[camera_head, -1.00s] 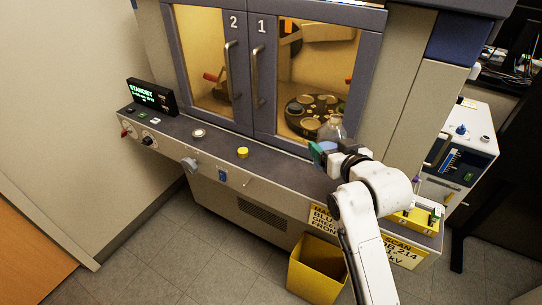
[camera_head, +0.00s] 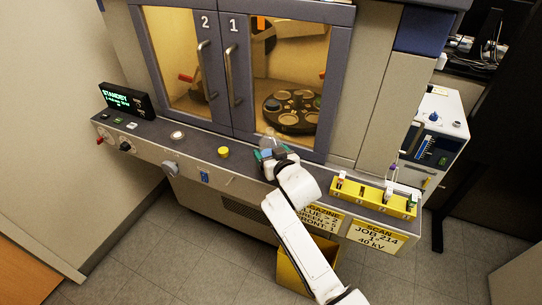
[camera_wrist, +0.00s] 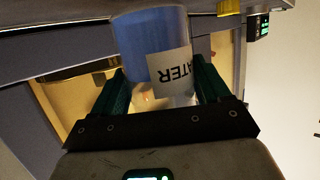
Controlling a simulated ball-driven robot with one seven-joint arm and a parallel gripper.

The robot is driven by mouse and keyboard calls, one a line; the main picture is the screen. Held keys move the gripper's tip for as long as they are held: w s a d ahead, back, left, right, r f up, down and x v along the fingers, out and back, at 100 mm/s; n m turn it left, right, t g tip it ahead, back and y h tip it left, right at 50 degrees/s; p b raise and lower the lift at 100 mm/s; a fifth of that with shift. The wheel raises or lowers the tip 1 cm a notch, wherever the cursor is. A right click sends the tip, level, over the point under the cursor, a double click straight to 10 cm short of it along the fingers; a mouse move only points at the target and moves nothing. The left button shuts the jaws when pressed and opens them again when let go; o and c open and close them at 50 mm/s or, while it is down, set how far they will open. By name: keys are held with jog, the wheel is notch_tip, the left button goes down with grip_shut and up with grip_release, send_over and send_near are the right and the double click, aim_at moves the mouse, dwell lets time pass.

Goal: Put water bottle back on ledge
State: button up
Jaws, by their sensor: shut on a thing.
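The water bottle (camera_wrist: 152,50) is clear with blue contents and a white label reading "ATER", seen upside down in the wrist view. My gripper (camera_wrist: 160,85) is shut on it, with a green finger on each side. In the head view the bottle (camera_head: 270,141) shows as a small clear shape just beyond my gripper (camera_head: 270,155). The bottle is over or at the dark ledge (camera_head: 190,143) in front of the cabinet doors; I cannot tell whether its base touches the ledge. My gripper hides its lower part.
A yellow cap-like knob (camera_head: 223,152) and a pale round button (camera_head: 177,135) are on the ledge to the left. A yellow rack (camera_head: 372,194) with small vials stands to the right. Closed doors (camera_head: 235,75) rise behind. A yellow bin (camera_head: 292,272) is on the floor below.

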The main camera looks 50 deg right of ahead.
jog(key=shift+f, duration=0.55)
jog(key=shift+f, duration=0.2)
jog(key=o, duration=1.8)
